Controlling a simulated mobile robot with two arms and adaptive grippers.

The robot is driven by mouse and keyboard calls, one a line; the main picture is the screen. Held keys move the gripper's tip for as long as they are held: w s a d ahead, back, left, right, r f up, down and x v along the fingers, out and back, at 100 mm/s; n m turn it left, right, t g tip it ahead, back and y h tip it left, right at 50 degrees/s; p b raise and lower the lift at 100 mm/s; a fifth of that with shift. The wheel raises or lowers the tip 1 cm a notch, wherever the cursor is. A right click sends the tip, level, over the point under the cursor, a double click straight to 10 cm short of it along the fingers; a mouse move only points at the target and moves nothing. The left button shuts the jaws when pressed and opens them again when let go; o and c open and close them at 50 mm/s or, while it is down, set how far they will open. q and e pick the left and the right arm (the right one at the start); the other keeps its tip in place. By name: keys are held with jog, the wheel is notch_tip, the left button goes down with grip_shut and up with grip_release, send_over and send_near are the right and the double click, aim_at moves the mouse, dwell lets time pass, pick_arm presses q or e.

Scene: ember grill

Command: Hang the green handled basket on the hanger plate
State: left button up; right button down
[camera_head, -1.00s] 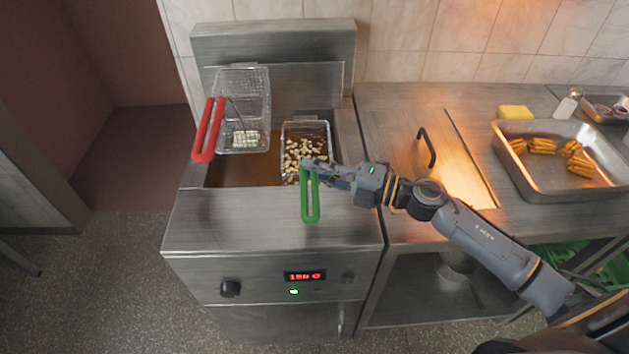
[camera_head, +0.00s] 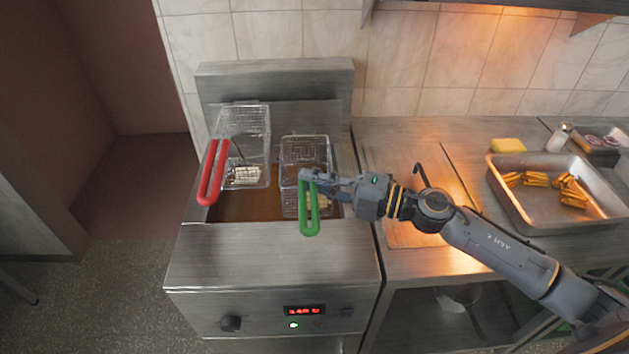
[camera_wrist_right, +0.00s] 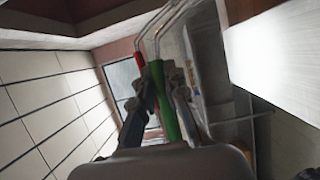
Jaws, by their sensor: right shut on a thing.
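The green handled basket (camera_head: 305,150) is a wire mesh basket over the right half of the fryer, with its green handle (camera_head: 309,220) pointing toward me and some pale food low inside. My right gripper (camera_head: 318,182) is shut on the upper part of this handle. In the right wrist view the green handle (camera_wrist_right: 164,105) sits between the fingers (camera_wrist_right: 162,100). The hanger plate (camera_head: 289,117) is the steel panel behind the baskets; the mesh partly covers it. I cannot tell whether the basket touches it. My left gripper is out of view.
A second basket (camera_head: 246,130) with a red handle (camera_head: 213,172) stands against the plate at left, close beside the green one. Brown oil (camera_head: 245,206) fills the vat below. At right are a steel tray (camera_head: 510,205) of fries and a yellow sponge (camera_head: 508,145).

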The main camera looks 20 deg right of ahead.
pick_arm(q)
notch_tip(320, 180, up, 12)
jog(key=p, duration=1)
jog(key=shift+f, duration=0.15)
pick_arm(e)
notch_tip(320, 180, up, 12)
